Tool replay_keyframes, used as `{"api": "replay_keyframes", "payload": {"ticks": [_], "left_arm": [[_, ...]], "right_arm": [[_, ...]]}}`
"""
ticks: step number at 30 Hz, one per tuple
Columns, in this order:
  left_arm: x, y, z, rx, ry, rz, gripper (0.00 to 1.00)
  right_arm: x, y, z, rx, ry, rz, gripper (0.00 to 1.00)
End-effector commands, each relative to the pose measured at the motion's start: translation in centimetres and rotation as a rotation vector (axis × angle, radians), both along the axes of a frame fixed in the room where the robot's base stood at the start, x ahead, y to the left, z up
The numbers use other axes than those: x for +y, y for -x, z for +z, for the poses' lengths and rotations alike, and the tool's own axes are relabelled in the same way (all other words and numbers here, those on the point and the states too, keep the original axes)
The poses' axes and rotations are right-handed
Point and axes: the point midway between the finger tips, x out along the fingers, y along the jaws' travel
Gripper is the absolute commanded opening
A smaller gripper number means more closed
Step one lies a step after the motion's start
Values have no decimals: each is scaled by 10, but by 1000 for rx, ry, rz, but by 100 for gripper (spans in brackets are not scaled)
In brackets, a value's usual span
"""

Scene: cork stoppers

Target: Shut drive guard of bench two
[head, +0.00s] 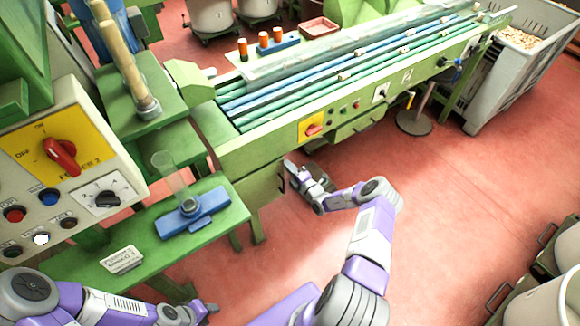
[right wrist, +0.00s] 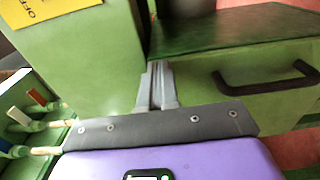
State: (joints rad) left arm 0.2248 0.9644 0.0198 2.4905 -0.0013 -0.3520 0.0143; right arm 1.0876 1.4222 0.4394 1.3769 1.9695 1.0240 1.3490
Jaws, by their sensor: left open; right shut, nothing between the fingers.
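Bench two appears to be the long green bench (head: 262,155) with blue and green channels; no number is readable on it. In the right wrist view a green panel with a dark bar handle (right wrist: 265,80) is at the right, beside a dark green surface (right wrist: 235,30). It may be the drive guard; I cannot tell how far it stands open. My right gripper (head: 289,168) is shut and empty at the bench's front left; its fingertips (right wrist: 157,85) are close to the green panels, left of the handle. My left gripper (head: 208,308) is open and empty at the bottom left.
A yellow switch plate with a red knob (head: 312,128) is on the bench front. A nearer green bench holds a blue fixture (head: 192,212) and a white label block (head: 122,260). A control box (head: 60,160) stands left. Grey bins (head: 510,75) stand right. Red floor (head: 450,190) is clear.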

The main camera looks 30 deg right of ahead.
Motion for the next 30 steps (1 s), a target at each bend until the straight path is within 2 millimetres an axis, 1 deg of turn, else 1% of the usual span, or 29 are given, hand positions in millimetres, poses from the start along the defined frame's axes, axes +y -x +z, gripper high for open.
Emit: {"api": "replay_keyframes", "payload": {"ticks": [1, 3, 9, 12, 15, 18, 21, 28, 30], "left_arm": [[0, 0, 6, 0, 0, 0, 43], [0, 0, 10, 0, 0, 0, 43], [0, 0, 20, 0, 0, 0, 43], [0, 0, 22, 0, 0, 0, 43], [0, 0, 24, 0, 0, 0, 43], [0, 0, 25, 0, 0, 0, 43], [0, 0, 26, 0, 0, 0, 43], [0, 0, 25, 0, 0, 0, 43], [0, 0, 25, 1, 0, 0, 43]], "right_arm": [[1, 8, 0, 7, -2, 1, 0], [4, 18, -1, 10, -4, 7, 0], [3, 68, -3, 13, -4, 6, 0], [2, 88, -4, 14, -4, 7, 0], [2, 102, -4, 13, -3, 7, 0], [2, 111, -4, 13, -2, 8, 0], [3, 116, -4, 12, -3, 9, 0], [3, 117, -5, 12, -1, 11, 0], [11, 115, -5, 18, 10, 36, 0]]}}
